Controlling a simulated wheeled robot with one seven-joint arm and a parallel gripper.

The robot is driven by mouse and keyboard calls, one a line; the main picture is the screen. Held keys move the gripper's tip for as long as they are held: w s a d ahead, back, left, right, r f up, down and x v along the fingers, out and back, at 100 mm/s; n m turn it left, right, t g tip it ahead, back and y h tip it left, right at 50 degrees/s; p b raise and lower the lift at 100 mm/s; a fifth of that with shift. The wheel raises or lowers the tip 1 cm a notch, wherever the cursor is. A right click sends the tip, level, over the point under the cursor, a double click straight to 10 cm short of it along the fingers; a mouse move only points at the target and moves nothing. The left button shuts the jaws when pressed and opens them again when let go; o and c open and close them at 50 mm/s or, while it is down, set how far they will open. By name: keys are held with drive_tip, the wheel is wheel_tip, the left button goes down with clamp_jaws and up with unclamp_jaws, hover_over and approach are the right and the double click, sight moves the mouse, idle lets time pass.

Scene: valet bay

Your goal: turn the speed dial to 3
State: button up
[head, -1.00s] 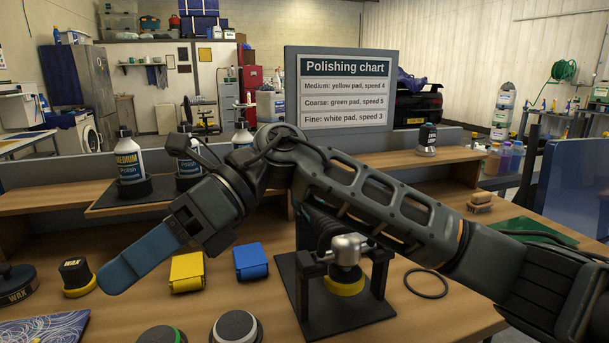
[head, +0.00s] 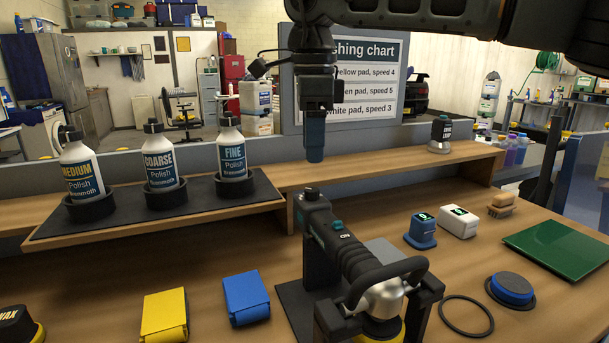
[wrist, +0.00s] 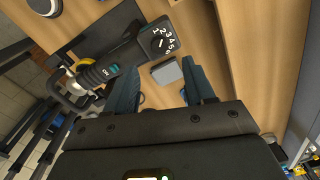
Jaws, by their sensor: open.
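The polisher (head: 345,250) lies on its black stand at front centre in the head view, with a yellow pad under its head. The speed dial (head: 312,194) is on the end of its handle. In the wrist view the dial (wrist: 160,43) shows a ring of white numbers and a short white pointer line; I cannot tell surely which number it points at. My gripper (head: 315,156) hangs fingers down, just above and behind the dial, apart from it. In the wrist view my gripper (wrist: 162,88) has its blue fingers spread, with nothing between the tips but a grey block below.
A raised shelf (head: 365,170) runs behind, with polish bottles (head: 160,165) in holders at left. Yellow (head: 164,315) and blue (head: 246,298) folded cloths lie left of the polisher. A blue pad (head: 511,288), a black ring (head: 466,316) and a green mat (head: 560,250) lie right.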

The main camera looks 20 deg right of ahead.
sight(312, 189)
wheel_tip(312, 189, down, 8)
drive_tip(key=shift+r, duration=0.25)
clamp_jaws()
idle(0.6)
drive_tip(key=shift+m, duration=2.9)
unclamp_jaws()
